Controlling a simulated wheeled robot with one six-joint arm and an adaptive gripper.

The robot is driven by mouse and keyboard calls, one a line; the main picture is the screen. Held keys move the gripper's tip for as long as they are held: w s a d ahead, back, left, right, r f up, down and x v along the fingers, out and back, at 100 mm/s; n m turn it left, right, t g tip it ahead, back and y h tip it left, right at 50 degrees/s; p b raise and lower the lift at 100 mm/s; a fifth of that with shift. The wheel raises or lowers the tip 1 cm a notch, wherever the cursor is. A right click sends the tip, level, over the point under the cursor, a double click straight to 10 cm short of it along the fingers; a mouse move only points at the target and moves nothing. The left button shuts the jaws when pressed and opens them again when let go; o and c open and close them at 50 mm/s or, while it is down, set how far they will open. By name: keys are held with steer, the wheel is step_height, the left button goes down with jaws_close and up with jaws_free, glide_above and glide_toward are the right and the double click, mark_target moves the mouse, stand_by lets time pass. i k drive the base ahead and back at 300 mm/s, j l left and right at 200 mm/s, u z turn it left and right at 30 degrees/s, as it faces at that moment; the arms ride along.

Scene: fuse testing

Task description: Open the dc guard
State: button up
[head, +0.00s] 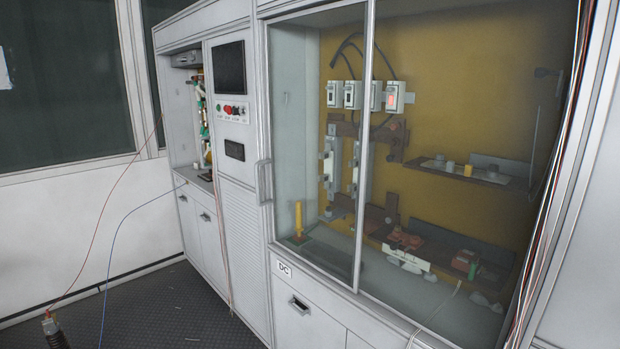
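The DC guard is a framed glass front (300,110) on the grey cabinet, above a label reading "DC" (284,270). A vertical metal bar (366,130) divides the glass into a left and a right part. A grey upright handle (264,182) sits at the left edge of the glass front. The left part appears to be shut against the frame; I cannot tell whether glass covers the right part. My gripper is not in view.
Behind the glass are switches (353,95), fuse holders and a shelf (470,175). A control panel (232,110) stands left of the guard. Loose red and blue wires (108,262) hang at the left, near a black ribbed object (55,333). Dark floor (165,305) is clear in front.

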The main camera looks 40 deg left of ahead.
mark_target(371, 8)
steer(key=u, duration=1.15)
